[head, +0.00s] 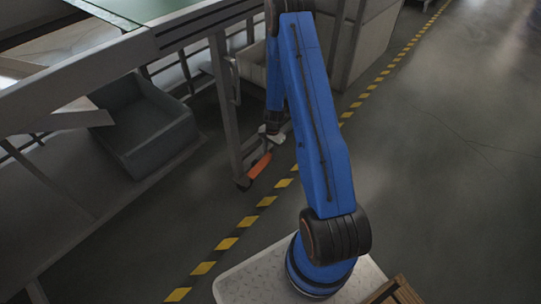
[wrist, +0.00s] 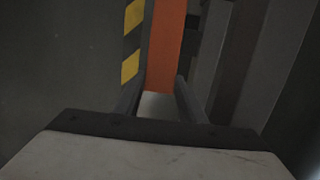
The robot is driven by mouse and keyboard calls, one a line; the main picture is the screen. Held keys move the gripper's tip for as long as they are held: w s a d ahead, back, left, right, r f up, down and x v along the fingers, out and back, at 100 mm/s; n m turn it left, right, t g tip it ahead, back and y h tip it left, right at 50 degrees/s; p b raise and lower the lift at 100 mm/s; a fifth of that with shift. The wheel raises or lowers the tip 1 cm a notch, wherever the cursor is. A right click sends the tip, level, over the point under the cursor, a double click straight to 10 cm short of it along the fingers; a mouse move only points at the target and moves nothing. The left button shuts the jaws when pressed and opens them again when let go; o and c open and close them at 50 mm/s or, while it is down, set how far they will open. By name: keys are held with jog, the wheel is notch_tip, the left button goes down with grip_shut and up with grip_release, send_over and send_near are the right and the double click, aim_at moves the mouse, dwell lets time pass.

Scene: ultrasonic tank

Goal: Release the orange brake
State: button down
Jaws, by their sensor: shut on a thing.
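The orange brake (head: 259,166) is a flat bar low by the foot of a grey frame leg, slanting down to the left. In the wrist view the orange brake (wrist: 167,45) runs up from between the two dark fingers. My gripper (wrist: 161,84) is shut on the near end of the bar. In the head view my gripper (head: 268,142) is small and partly hidden behind my blue arm. Its fingertips are hard to make out there.
A grey frame leg (head: 225,100) with a caster stands just left of the brake. A grey bin (head: 145,125) sits on a lower shelf at left. Yellow-black floor tape (head: 266,201) runs past. Open floor (head: 440,150) lies to the right.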

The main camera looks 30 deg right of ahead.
jog(key=shift+s, duration=0.15)
jog(key=c, duration=1.2)
grip_release()
jog(key=shift+o, duration=0.2)
notch_tip(320, 180, up, 17)
jog(key=d, duration=0.2)
jog(key=shift+w+d+r, duration=0.15)
jog(key=shift+w, duration=0.3)
